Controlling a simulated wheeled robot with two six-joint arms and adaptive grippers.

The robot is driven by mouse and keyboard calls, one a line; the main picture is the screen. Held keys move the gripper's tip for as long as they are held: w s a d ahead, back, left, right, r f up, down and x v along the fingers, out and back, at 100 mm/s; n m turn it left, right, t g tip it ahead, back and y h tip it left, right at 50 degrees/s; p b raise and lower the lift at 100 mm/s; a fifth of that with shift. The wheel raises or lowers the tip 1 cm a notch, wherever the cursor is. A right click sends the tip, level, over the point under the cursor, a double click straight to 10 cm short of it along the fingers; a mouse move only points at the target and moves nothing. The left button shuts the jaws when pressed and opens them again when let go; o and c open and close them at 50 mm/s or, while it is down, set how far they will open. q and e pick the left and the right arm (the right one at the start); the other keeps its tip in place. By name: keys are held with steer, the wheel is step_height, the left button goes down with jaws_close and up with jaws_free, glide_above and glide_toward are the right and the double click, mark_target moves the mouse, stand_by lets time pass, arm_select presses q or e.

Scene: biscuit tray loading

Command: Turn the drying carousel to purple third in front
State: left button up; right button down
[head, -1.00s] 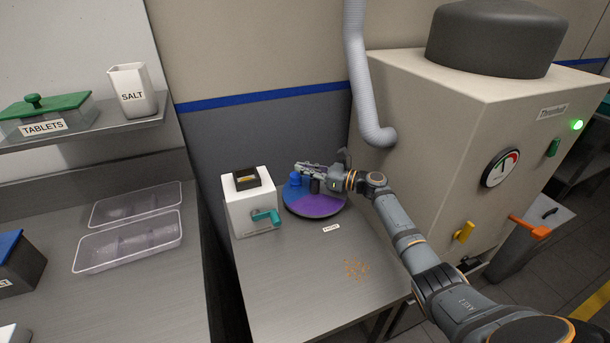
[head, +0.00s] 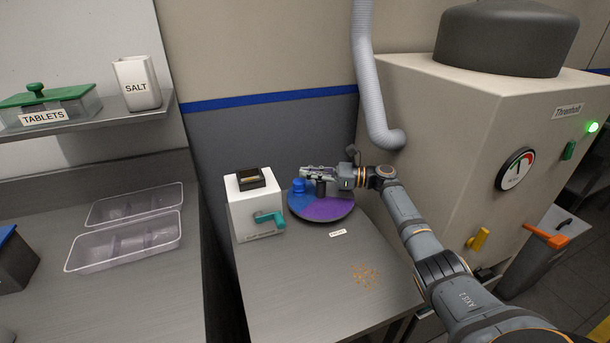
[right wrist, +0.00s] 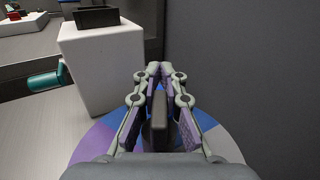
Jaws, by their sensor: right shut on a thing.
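The drying carousel (head: 330,208) is a round disc on the metal table. Its visible top is purple at the front and right and blue at the left. The right wrist view shows purple (right wrist: 92,145), blue and a pale sector below the gripper. My right gripper (head: 306,175) is over the disc, its fingers pointing left. In the right wrist view (right wrist: 160,72) its fingers are closed around a dark upright post (right wrist: 160,122) of the carousel. A blue knob-like piece (head: 298,186) stands at the disc's left rear. My left gripper is out of view.
A white box with a teal lever (head: 256,212) stands close left of the carousel. A small white label (head: 338,233) and orange crumbs (head: 367,276) lie in front. A large cream machine (head: 450,130) stands to the right.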

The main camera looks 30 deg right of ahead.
steer(key=shift+r, duration=0.1)
steer(key=c, duration=1.4)
jaws_free()
steer(key=shift+r, duration=0.3)
step_height(320, 180, up, 9)
steer(key=shift+r, duration=0.15)
